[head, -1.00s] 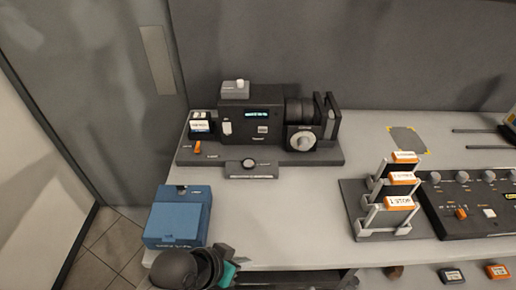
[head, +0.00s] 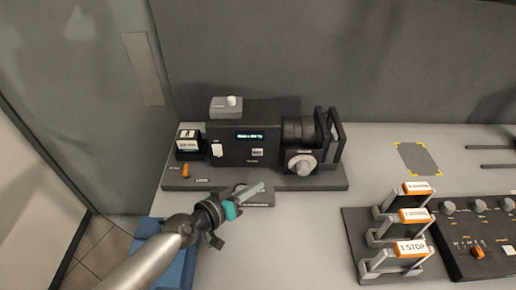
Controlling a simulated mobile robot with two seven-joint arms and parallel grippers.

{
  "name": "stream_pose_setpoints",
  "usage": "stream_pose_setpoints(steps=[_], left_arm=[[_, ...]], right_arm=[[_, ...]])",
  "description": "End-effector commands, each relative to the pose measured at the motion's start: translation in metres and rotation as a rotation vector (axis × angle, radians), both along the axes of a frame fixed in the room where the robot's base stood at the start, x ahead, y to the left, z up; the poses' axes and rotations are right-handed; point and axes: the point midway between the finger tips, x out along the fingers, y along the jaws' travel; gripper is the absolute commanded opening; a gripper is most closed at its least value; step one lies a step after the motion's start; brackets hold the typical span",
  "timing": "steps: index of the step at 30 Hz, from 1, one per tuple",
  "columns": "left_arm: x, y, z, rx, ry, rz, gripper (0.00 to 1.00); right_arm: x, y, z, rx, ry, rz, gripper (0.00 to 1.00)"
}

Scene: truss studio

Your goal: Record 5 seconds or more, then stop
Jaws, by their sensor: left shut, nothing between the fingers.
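A black camera unit (head: 228,150) with a lens (head: 299,131) stands on a dark base plate (head: 325,180) at the back of the table. Its small lit display (head: 250,135) shows text too small to read. A white dial (head: 301,165) sits below the lens, and a small orange lever (head: 185,170) is at the left of the base. A low dark panel (head: 262,204) juts from the base's front. My left gripper (head: 258,190) is shut and empty, over this panel, and hides the round button there. I cannot tell whether it touches. My right gripper is out of view.
A blue box (head: 151,227) at the table's left front is partly hidden by my arm. At right stand a rack with orange-edged labelled plates (head: 411,248) and a control panel with knobs (head: 480,232). A grey patch (head: 418,158) lies behind. The table's middle is clear.

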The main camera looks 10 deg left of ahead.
Motion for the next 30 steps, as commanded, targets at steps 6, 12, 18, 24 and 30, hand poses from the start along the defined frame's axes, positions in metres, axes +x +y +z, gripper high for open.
stream_pose_setpoints(steps=[6,12,18,24,30], left_arm=[[0.0,0.0,0.0,0.0,0.0,0.0,0.0],[0.006,0.001,0.0,0.001,-0.003,0.0,0.0],[0.028,0.005,0.0,0.0,-0.004,0.001,0.0],[0.057,0.011,-0.001,0.001,-0.003,0.0,0.0],[0.077,0.015,-0.002,0.002,-0.003,-0.001,0.0]], right_arm=[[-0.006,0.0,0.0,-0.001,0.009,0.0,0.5],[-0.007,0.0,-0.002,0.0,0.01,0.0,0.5],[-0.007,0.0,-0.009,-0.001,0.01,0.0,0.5],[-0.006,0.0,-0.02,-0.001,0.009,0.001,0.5],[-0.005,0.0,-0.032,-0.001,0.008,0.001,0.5]])
